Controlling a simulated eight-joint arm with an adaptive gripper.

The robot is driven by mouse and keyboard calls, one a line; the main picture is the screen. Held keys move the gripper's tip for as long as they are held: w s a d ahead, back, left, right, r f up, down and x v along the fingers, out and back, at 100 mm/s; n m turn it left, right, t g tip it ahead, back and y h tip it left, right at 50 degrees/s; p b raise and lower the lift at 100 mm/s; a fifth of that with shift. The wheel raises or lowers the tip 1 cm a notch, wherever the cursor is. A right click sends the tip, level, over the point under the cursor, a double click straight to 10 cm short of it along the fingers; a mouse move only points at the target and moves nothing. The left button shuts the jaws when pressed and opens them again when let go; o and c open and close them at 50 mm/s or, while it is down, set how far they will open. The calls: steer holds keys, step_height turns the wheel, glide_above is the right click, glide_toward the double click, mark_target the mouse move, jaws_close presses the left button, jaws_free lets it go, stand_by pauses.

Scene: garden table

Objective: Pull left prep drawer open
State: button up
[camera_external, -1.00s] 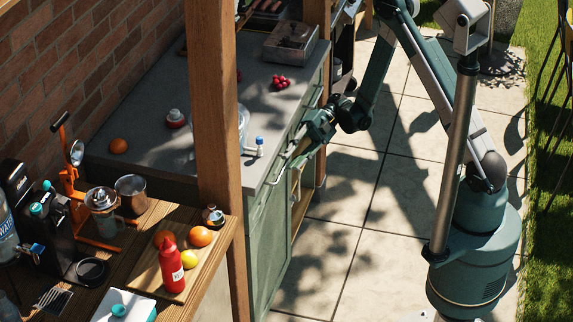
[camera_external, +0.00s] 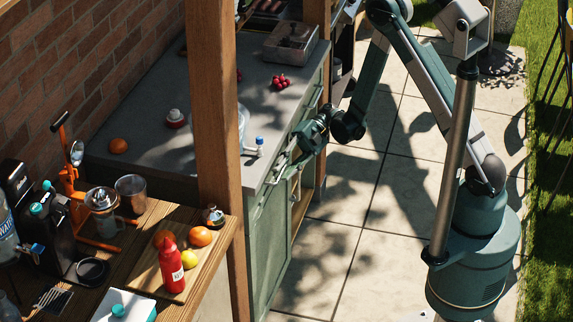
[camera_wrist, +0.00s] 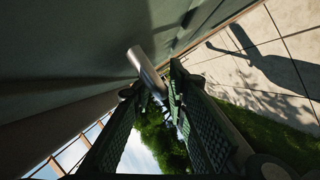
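The grey-green cabinet (camera_external: 264,235) stands under the dark worktop. The left prep drawer's front is in the shaded cabinet face, mostly hidden by my gripper in the external view; I cannot tell how far out it stands. A metal bar handle (camera_wrist: 145,68) runs down towards my fingertips in the wrist view. My gripper (camera_external: 284,164) is at the cabinet front, just below the worktop edge. In the wrist view my gripper (camera_wrist: 154,84) has its two dark fingers apart, with the handle's end between the tips. Firm contact with the bar cannot be made out.
A wooden post (camera_external: 215,110) hides part of the worktop (camera_external: 165,108). Radishes (camera_external: 281,82) and a grey tray (camera_external: 290,45) lie farther back. The paving (camera_external: 345,200) beside the cabinet is clear.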

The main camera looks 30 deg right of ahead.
jaws_close()
steer(key=shift+d, duration=0.1)
steer(key=s+d+b, duration=0.2)
steer(key=s+d, duration=0.1)
steer(key=shift+s+d, duration=0.2)
steer(key=shift+o, duration=1.5)
jaws_free()
steer(key=shift+w+d, duration=0.1)
